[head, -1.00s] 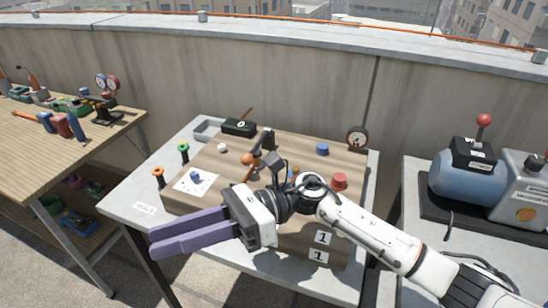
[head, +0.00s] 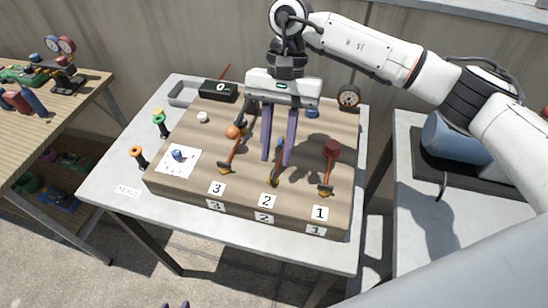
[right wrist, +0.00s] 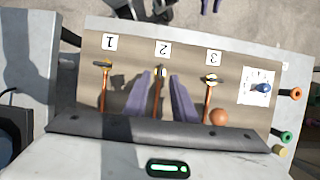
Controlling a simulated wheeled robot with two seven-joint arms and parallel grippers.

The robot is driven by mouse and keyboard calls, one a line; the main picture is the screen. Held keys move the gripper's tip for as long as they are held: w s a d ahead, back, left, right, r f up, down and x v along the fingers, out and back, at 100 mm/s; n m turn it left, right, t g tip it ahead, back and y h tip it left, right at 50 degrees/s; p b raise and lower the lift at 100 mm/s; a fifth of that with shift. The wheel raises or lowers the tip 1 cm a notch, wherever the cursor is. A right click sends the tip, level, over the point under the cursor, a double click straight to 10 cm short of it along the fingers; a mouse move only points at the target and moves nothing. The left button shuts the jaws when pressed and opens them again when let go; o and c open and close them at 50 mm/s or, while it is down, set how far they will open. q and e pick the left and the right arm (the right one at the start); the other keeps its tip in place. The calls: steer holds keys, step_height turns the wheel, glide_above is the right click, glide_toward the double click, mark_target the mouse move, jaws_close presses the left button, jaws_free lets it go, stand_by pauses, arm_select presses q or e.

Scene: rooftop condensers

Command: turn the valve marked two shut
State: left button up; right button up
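The valve marked two (head: 274,178) is in the middle of a row of three on the wooden board, behind its "2" labels. Its lever (right wrist: 158,85) runs from the valve body towards the back of the board. My right gripper (head: 277,160) points down over this lever, its purple fingers open. In the right wrist view the lever lies between the fingers (right wrist: 160,82); I cannot tell whether they touch it. Part of the lever is hidden in the head view. My left gripper (head: 176,305) shows only two slightly parted fingertips at the bottom edge.
Valve three (head: 226,167) stands to the left and valve one (head: 325,188) to the right, each with a lever. A gauge (head: 348,97) stands behind. The board's front strip is clear.

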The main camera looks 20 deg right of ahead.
mark_target(273, 173)
steer(key=shift+p+x, duration=0.3)
steer(key=shift+x, duration=1.6)
jaws_close()
